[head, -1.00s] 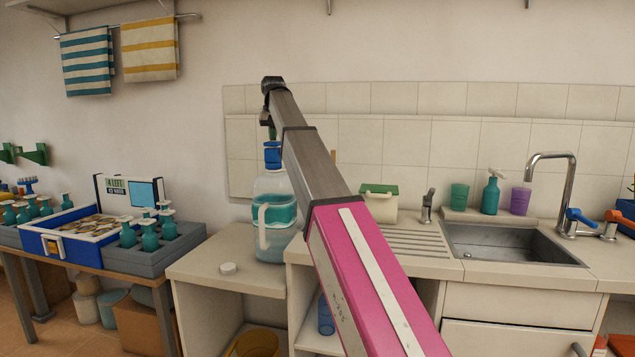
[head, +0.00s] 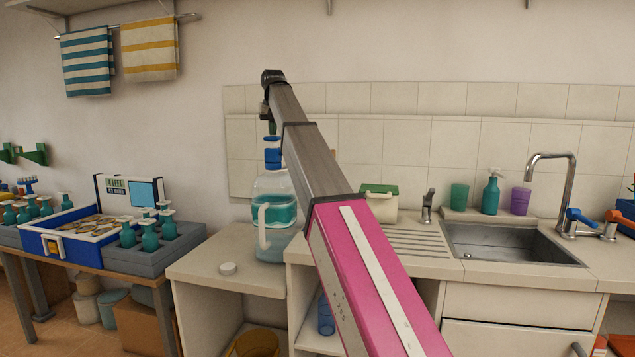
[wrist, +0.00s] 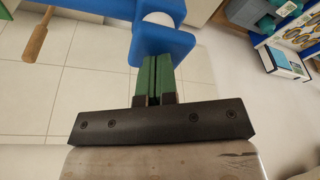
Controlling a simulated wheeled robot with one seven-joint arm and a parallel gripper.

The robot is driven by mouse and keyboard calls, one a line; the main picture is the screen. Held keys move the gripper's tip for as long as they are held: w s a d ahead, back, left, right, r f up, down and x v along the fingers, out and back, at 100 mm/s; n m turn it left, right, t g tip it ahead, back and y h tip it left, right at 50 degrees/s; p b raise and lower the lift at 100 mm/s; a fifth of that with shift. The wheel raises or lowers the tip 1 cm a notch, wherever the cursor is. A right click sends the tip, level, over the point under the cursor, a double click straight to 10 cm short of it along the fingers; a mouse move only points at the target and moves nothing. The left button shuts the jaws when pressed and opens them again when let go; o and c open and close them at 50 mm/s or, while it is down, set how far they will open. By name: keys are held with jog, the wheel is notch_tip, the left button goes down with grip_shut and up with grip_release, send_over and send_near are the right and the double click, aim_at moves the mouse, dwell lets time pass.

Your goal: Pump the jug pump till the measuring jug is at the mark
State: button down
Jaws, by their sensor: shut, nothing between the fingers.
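The large clear jug (head: 283,184), with teal liquid in it, stands on the counter at the left of the arm. Its blue pump (head: 272,141) is on top, with a pale gap between the head and the collar. The blue pump head (wrist: 165,45) also shows large in the wrist view. A clear vessel with a white handle (head: 263,236), apparently the measuring jug, overlaps the large jug's lower part; its mark and level cannot be made out. My gripper (wrist: 158,62) is shut and empty, its green fingertips at the blue head; contact is unclear.
A green-lidded container (head: 380,203) stands behind my arm, and the sink (head: 515,243) is at the right. A table with teal bottles (head: 150,237) is at the left.

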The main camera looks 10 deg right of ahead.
jog(key=shift+f, duration=1.15)
jog(key=shift+r, duration=1.4)
jog(key=shift+f, duration=0.1)
